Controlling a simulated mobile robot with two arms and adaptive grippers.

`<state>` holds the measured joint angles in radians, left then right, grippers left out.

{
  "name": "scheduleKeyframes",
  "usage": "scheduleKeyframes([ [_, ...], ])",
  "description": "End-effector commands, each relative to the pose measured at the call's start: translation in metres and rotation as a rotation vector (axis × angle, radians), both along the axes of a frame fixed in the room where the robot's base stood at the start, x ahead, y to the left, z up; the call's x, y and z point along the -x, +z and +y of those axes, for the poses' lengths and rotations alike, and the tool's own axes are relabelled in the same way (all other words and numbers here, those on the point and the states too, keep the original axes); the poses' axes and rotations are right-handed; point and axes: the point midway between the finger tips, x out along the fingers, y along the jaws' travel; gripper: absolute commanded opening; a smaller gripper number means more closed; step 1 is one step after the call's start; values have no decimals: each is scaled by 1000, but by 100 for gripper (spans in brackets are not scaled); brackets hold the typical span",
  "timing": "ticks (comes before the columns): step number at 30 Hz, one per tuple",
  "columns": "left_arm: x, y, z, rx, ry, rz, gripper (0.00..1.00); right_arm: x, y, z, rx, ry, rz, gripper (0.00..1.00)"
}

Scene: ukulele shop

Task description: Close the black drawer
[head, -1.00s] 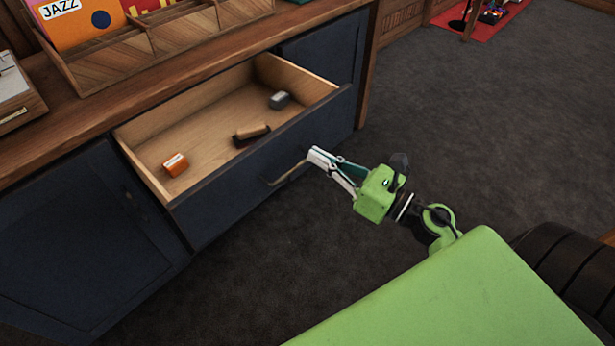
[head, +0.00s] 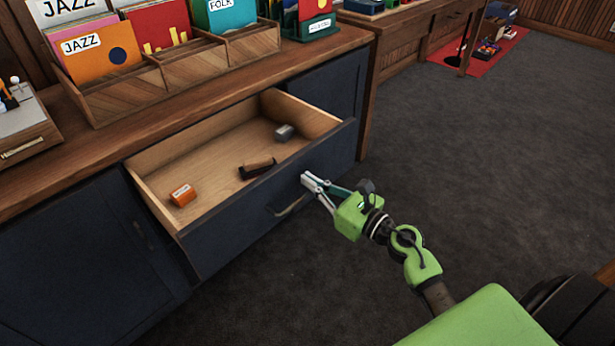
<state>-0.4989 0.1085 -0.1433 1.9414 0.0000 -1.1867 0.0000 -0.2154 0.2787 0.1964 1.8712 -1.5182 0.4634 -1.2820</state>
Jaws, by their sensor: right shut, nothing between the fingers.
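The black drawer (head: 240,212) stands pulled out from the dark cabinet under the wooden counter. Its inside is light wood, and its front has a brass handle (head: 287,206). In it lie an orange box (head: 183,194), a dark brown block-like item (head: 257,169) and a grey item (head: 284,133). My right gripper (head: 308,181) is shut and empty. Its fingertips are at the drawer front, right of the handle; I cannot tell whether they touch it. My left gripper is not in view.
The wooden counter (head: 60,160) bears a wooden record rack (head: 140,95) with colourful sleeves and a wooden box (head: 25,130) at left. Dark carpet (head: 440,150) lies open to the right. A red mat (head: 490,52) is at the far right.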

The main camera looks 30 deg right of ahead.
Motion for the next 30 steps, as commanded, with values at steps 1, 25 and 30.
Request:
scheduleKeyframes([
  [1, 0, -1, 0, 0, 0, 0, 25, -5, 1, 2, -2, 0, 0, 0],
  [25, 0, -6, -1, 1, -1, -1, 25, -34, 1, 12, 1, 1, -1, 0],
  [30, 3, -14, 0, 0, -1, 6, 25, -67, 2, 24, 1, 2, -4, 0],
])
